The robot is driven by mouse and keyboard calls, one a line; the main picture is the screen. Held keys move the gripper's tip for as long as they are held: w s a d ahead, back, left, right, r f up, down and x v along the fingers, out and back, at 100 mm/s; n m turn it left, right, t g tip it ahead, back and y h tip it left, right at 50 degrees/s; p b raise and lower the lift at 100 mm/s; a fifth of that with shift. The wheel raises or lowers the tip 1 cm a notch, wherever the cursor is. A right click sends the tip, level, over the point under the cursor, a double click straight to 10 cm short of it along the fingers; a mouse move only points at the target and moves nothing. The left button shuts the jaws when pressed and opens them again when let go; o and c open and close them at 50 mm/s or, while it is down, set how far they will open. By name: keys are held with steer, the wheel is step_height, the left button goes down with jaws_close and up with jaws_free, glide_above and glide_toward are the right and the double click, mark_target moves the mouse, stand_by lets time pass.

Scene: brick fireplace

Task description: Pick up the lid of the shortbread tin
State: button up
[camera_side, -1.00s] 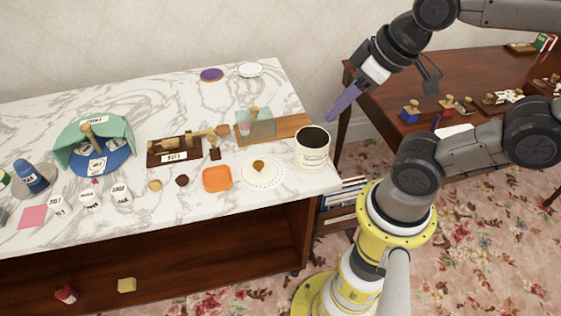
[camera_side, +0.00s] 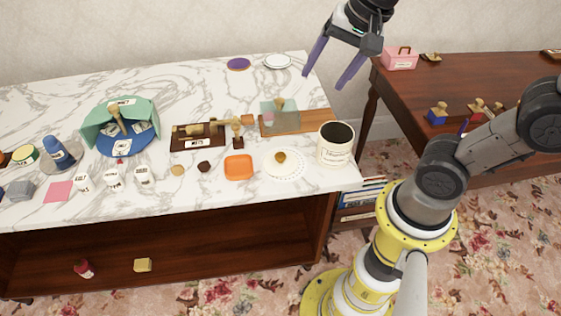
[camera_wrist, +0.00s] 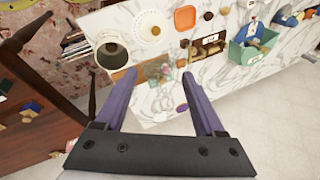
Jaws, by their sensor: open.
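My gripper (camera_side: 324,80) is open and empty, raised near the marble counter's back right corner; its two purple fingers also show in the wrist view (camera_wrist: 156,77). A cream cylindrical tin (camera_side: 335,152) with dark lettering stands upright at the counter's right end. Its top is open and dark inside, and it shows in the wrist view (camera_wrist: 112,60). I cannot read its lettering. A purple disc (camera_side: 238,64) and a white disc (camera_side: 278,61) lie flat at the back edge; I cannot tell whether either is the lid. A small round labelled tin (camera_side: 24,155) stands far left.
A wooden board (camera_side: 305,122) with a clear box (camera_side: 279,115) lies beside the cream tin. A white doily (camera_side: 293,168) bears a small brown piece. An orange tray (camera_side: 239,167) is near it. A brown table (camera_side: 480,75) stands right. The back middle of the counter is clear.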

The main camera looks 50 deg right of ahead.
steer(key=w+f+m+g, duration=0.3)
steer(key=w+f+m, duration=0.25)
steer(key=w, duration=0.35)
steer(key=g, duration=0.2)
glide_above(280, 155)
steer(key=f, duration=1.5)
steer(key=shift+w+f, duration=0.25)
steer(key=shift+f, duration=0.15)
steer(key=shift+s+d+f, duration=0.1)
steer(key=shift+s+f, duration=0.05)
steer(key=shift+f, duration=1.15)
steer(key=shift+s+f, duration=0.1)
steer(key=shift+f, duration=1.15)
jaws_close()
